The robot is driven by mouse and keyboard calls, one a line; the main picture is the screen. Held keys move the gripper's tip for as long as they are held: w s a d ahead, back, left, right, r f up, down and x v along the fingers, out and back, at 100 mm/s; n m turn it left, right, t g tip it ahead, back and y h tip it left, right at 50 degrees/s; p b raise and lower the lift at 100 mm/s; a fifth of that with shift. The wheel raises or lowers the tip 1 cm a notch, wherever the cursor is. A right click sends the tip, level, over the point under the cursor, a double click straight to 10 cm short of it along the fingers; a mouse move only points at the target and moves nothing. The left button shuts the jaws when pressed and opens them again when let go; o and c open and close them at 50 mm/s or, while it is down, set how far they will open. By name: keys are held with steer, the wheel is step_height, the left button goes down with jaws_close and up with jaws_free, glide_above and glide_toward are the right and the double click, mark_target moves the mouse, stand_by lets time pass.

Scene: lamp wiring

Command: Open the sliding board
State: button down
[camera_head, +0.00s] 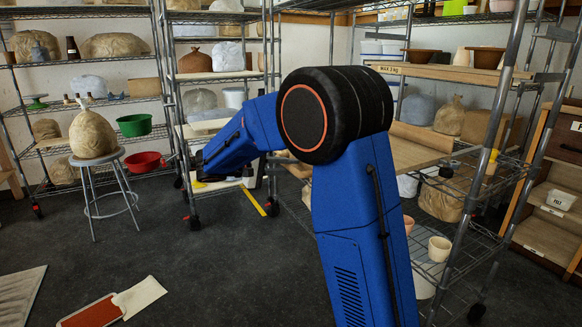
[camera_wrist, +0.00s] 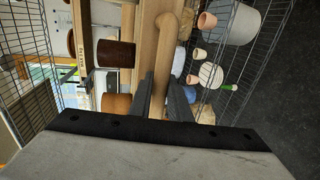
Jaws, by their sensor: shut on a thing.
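The sliding board (camera_head: 417,152) is a pale brown wooden sheet on the middle level of the right wire rack. It also shows in the wrist view, turned on its side (camera_wrist: 147,40), with a rounded wooden bar (camera_wrist: 167,38) along its edge. My gripper (camera_wrist: 163,95) has its two dark fingers on either side of this bar and is shut on it. The fingers hide part of the bar.
A wooden shelf (camera_head: 455,73) with brown bowls stands above the board. Small pale pots (camera_head: 439,248) stand on the wire shelf below. A stool (camera_head: 98,185) with a bag stands at left.

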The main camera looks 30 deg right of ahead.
steer(key=c, duration=1.7)
jaws_free()
steer(key=shift+o, duration=0.2)
steer(key=v, duration=1.7)
steer(key=shift+a, duration=0.25)
